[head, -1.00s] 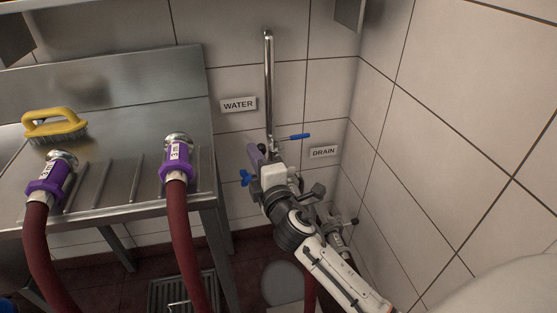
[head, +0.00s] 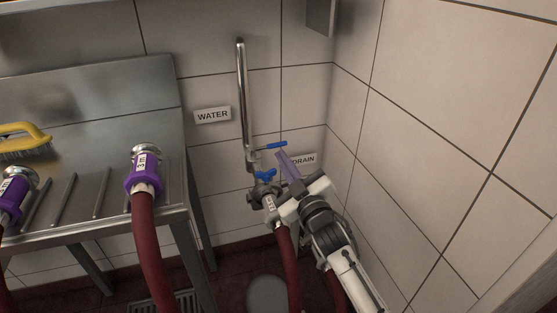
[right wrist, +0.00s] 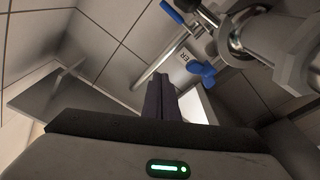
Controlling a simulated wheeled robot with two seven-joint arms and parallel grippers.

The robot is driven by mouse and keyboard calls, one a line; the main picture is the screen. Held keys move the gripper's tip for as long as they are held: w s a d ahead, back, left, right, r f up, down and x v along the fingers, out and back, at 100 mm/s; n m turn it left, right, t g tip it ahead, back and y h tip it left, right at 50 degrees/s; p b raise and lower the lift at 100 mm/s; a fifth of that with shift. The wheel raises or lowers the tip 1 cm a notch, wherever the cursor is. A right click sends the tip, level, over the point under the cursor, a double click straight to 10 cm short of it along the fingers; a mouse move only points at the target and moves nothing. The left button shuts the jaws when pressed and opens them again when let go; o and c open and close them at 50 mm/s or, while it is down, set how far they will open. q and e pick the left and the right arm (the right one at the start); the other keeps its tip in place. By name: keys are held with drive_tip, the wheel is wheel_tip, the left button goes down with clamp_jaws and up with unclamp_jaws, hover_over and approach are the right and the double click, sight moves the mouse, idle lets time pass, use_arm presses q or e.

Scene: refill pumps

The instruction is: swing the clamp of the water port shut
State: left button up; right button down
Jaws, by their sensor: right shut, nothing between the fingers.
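The water port is at the foot of the steel pipe (head: 243,100), under the blue valve lever (head: 270,145). Its grey clamp (head: 258,192) has a blue wing nut (head: 265,174), which now sits at the front of the joint. The wing nut also shows in the right wrist view (right wrist: 202,73). A dark red hose (head: 288,265) with a white-labelled end hangs below the port. My right gripper (head: 284,158) is shut and empty, just right of the clamp; its purple fingers show in the wrist view (right wrist: 160,95). Whether the clamp is fully closed cannot be told. My left gripper is out of view.
The WATER sign (head: 212,115) is left of the pipe. The DRAIN sign (head: 304,160) is partly covered by my gripper. A steel bench (head: 90,190) at left holds purple-collared hose ends (head: 143,170) and a yellow brush (head: 22,138). A tiled wall (head: 430,150) closes the right side.

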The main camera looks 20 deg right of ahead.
sight(277, 186)
use_arm(q)
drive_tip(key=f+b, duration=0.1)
drive_tip(key=b, duration=0.1)
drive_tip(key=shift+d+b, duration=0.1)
drive_tip(key=shift+b, duration=0.25)
use_arm(e)
drive_tip(key=d+f+m+h, duration=0.2)
drive_tip(key=d+f+m, duration=0.3)
drive_tip(key=f+m, duration=0.3)
drive_tip(key=shift+s+d, duration=0.2)
drive_tip(key=shift+d, duration=0.05)
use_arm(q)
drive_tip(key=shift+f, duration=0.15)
use_arm(e)
drive_tip(key=shift+f, duration=0.15)
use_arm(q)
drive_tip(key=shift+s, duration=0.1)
use_arm(e)
drive_tip(key=shift+s, duration=0.1)
